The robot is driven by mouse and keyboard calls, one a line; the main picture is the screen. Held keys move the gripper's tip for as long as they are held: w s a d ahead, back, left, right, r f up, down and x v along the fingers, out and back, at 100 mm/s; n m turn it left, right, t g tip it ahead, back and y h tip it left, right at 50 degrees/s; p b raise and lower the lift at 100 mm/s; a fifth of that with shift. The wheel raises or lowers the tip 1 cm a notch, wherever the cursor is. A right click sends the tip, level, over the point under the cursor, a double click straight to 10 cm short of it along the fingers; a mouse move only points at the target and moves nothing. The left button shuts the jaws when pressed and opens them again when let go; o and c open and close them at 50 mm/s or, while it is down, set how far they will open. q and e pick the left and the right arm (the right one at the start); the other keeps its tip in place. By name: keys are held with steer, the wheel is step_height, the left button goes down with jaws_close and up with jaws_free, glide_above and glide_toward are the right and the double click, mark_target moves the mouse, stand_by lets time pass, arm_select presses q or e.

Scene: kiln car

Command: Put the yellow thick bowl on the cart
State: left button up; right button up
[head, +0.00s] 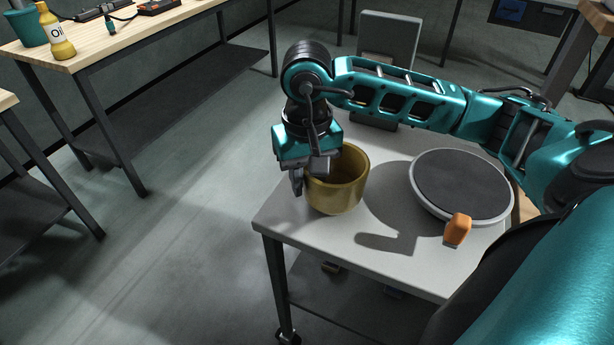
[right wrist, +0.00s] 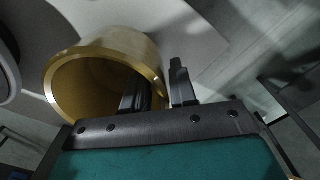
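The yellow thick bowl (head: 341,190) is upright at the left part of the grey-topped cart (head: 283,216). I cannot tell for sure whether its base touches the top. In the right wrist view the bowl (right wrist: 95,62) shows its round mouth and thick rim. My right gripper (head: 308,176) is at the bowl's left rim, and its fingers straddle the wall, one inside and one outside. In the right wrist view the gripper (right wrist: 160,88) seems to have a small gap between the outer finger and the wall. My left gripper is not in view.
A round grey turntable (head: 462,183) stands on the cart right of the bowl, with an orange block (head: 457,228) at its front edge. A grey upright panel (head: 389,38) is behind. A wooden workbench (head: 92,45) with a yellow oil bottle (head: 56,36) is at left, across open floor.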

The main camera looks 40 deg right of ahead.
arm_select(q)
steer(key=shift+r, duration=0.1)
arm_select(e)
steer(key=shift+o, duration=0.9)
steer(key=shift+r, duration=0.2)
step_height(320, 180, up, 11)
steer(key=shift+f+p, duration=0.15)
steer(key=shift+p, duration=0.75)
steer(key=shift+r, duration=0.35)
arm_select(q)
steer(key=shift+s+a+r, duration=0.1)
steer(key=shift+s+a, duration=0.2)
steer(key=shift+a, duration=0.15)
arm_select(e)
steer(key=shift+s+r, duration=0.1)
steer(key=shift+r, duration=0.15)
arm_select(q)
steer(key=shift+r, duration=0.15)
